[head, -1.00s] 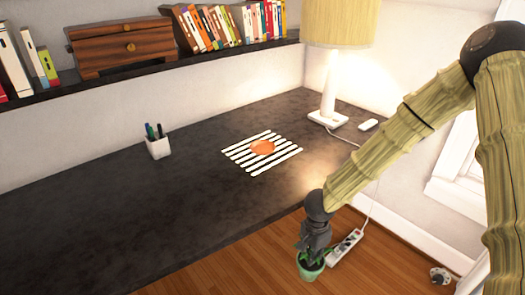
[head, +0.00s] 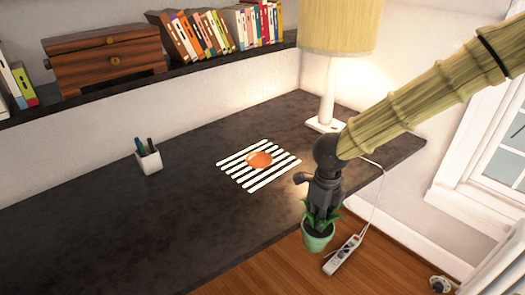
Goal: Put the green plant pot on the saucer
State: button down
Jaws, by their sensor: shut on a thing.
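The green plant pot (head: 317,237) with a leafy plant hangs below my gripper (head: 323,203), near the front right edge of the dark desk (head: 110,235). My gripper is shut on the pot; leaves and the fingers hide the exact contact. The pot looks upright.
A lamp (head: 326,122) stands behind the mat at the desk's back right. A white pen cup (head: 149,160) is on the left. A power strip (head: 343,254) lies on the wooden floor (head: 275,275). Bare desk surrounds the mat.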

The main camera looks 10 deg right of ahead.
aim_at(260, 162)
jog(key=u, duration=0.05)
jog(key=i, duration=1.15)
